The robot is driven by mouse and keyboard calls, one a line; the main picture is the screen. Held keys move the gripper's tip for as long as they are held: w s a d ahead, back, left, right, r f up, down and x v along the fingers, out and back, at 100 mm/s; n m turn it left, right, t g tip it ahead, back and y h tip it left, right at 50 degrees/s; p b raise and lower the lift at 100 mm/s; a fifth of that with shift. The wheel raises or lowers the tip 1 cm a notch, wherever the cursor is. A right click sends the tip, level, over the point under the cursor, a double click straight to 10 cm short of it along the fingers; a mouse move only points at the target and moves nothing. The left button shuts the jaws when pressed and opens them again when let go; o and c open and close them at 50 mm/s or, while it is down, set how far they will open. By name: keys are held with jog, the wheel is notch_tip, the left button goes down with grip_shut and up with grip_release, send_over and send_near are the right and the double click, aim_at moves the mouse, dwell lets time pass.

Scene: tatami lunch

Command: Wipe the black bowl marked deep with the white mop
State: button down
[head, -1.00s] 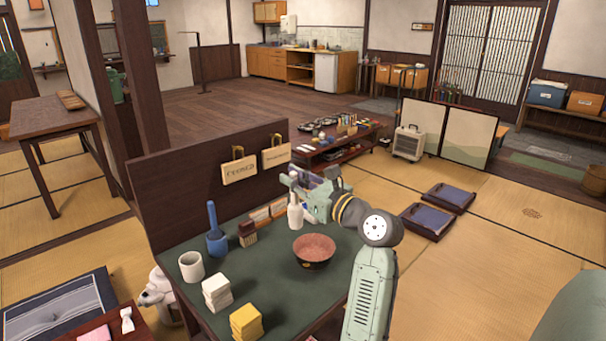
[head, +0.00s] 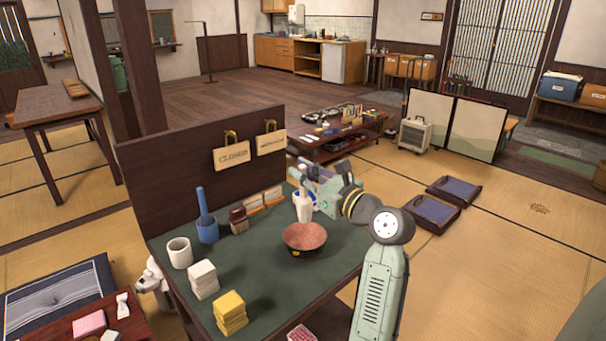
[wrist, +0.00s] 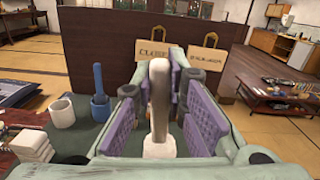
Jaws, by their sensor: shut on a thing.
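My gripper (head: 306,188) is shut on the handle of the white mop (head: 303,209), which hangs upright with its wider white end down. In the wrist view the pale handle (wrist: 158,105) stands between the purple finger pads. The black bowl (head: 305,240) has a reddish inside and a small gold mark on its front, too small to read. It stands on the green-topped table (head: 262,285). In the head view the mop's end shows just above the bowl's far rim; I cannot tell whether they touch. The bowl does not show in the wrist view.
Left of the bowl are a white cup (head: 180,253), a blue pot with a blue handle (head: 207,230), a brown brush (head: 238,220), white blocks (head: 203,279) and yellow blocks (head: 230,313). A dark panel (head: 190,180) with hanging signs closes the table's back. Green tabletop before the bowl is clear.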

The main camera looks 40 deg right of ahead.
aim_at(305, 207)
notch_tip(305, 207, down, 3)
jog(key=shift+r+b, duration=0.15)
jog(key=shift+b, duration=1.1)
jog(key=shift+f+b, duration=0.4)
jog(key=shift+f, duration=3)
jog(key=n+y, duration=0.1)
jog(key=y, duration=0.2)
jog(key=n+g+y+p, duration=0.1)
jog(key=shift+w+d+r+n, duration=0.1)
jog(key=shift+r+n, duration=0.15)
jog(key=shift+n, duration=0.05)
jog(key=n+g+y, duration=0.1)
jog(key=y, duration=0.1)
jog(key=n+y+p, duration=0.1)
jog(key=n+y, duration=0.1)
jog(key=shift+g+y, duration=0.3)
jog(key=shift+g, duration=0.1)
jog(key=shift+f+n+g+y, duration=0.25)
jog(key=shift+n+g+y, duration=0.35)
jog(key=shift+g+y, duration=0.15)
